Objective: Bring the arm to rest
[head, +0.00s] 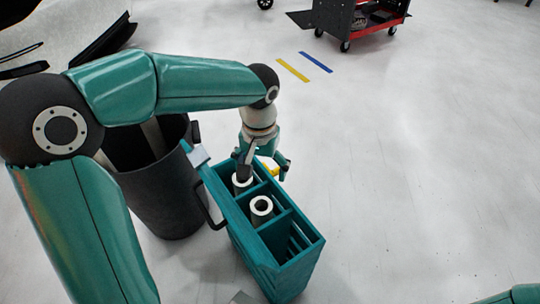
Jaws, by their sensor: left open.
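My left arm comes in from the left and reaches over a teal slatted crate (280,272) with compartments. My left gripper (265,172) points down at the crate's far end, its fingers spread apart. One dark finger is over or beside a pale roll (242,184) standing in the crate; I cannot tell whether they touch. A second pale roll (262,206) stands upright in the compartment nearer me. A small yellow thing (270,168) shows between the fingers, partly hidden. My right gripper is out of view.
A dark bin (165,200) stands left of the crate, close to it, under my left arm. A black and red cart (360,22) is at the far top right. Yellow (293,70) and blue (315,62) strips lie on the floor. The floor to the right is clear.

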